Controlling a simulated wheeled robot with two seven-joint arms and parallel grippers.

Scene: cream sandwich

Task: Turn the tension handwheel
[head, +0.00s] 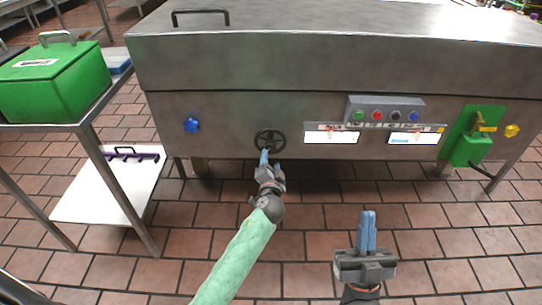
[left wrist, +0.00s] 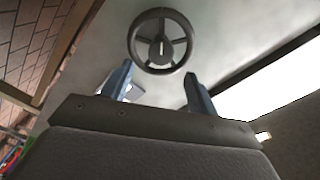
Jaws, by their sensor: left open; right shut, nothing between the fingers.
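The tension handwheel (head: 270,141) is a dark spoked wheel on the front of the steel machine. In the left wrist view the handwheel (left wrist: 161,41) shows its rim, spokes and a pale mark at its hub. My left gripper (head: 265,158) is just below the wheel in the head view. In the left wrist view its blue fingers (left wrist: 158,85) are spread apart, with the wheel beyond their tips and nothing between them. Whether a fingertip touches the rim I cannot tell. My right gripper (head: 368,232) is shut and empty, over the floor to the right.
The steel machine (head: 230,112) carries a button box (head: 385,109), a blue star knob (head: 191,125), a yellow knob (head: 512,130) and a green unit (head: 470,148). A cart on the left holds a green box (head: 55,85). Tiled floor in front is free.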

